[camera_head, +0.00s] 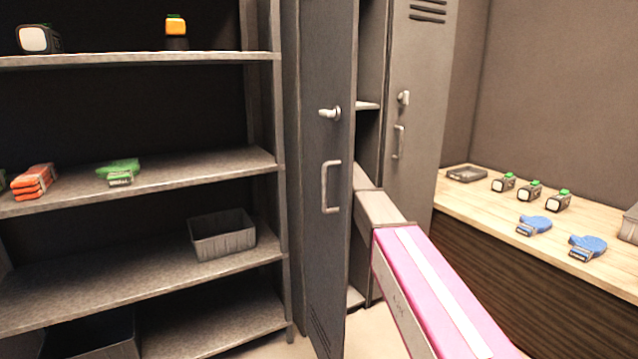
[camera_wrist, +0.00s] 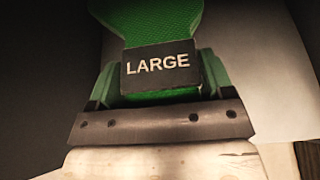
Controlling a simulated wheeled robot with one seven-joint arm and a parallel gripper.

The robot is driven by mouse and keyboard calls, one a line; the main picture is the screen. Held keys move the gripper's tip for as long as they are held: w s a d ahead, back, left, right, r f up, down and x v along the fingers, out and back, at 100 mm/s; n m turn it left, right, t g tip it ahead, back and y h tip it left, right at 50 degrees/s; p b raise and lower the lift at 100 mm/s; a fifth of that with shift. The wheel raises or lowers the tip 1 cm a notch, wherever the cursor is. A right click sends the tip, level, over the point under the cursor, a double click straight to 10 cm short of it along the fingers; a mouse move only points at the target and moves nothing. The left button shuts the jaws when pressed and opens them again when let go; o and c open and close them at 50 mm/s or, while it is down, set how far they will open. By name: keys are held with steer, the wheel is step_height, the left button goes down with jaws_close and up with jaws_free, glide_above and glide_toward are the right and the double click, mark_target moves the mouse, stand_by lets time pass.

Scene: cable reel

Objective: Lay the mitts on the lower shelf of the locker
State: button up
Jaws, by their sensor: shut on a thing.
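My gripper (camera_wrist: 160,85) is shut on the green mitts (camera_wrist: 162,22), which carry a dark label reading LARGE, in the wrist view. In the head view my arm reaches into the open locker behind its door (camera_head: 318,230), and the door hides my gripper and the held mitts. A narrow strip of the locker's inside shows, with a shelf edge (camera_head: 367,105) above my arm and the locker floor (camera_head: 355,298) below it. I cannot tell whether the mitts touch a shelf.
A shut locker (camera_head: 418,85) stands right of the open one. The left rack (camera_head: 262,162) holds another green item (camera_head: 119,172), an orange stack (camera_head: 33,181) and a grey bin (camera_head: 222,238). The wooden bench (camera_head: 480,205) holds blue items (camera_head: 535,225) and several dark devices (camera_head: 530,190).

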step_height(320, 180, down, 8)
steer(key=shift+f, duration=0.1)
stand_by(0.4)
steer(key=o, duration=1)
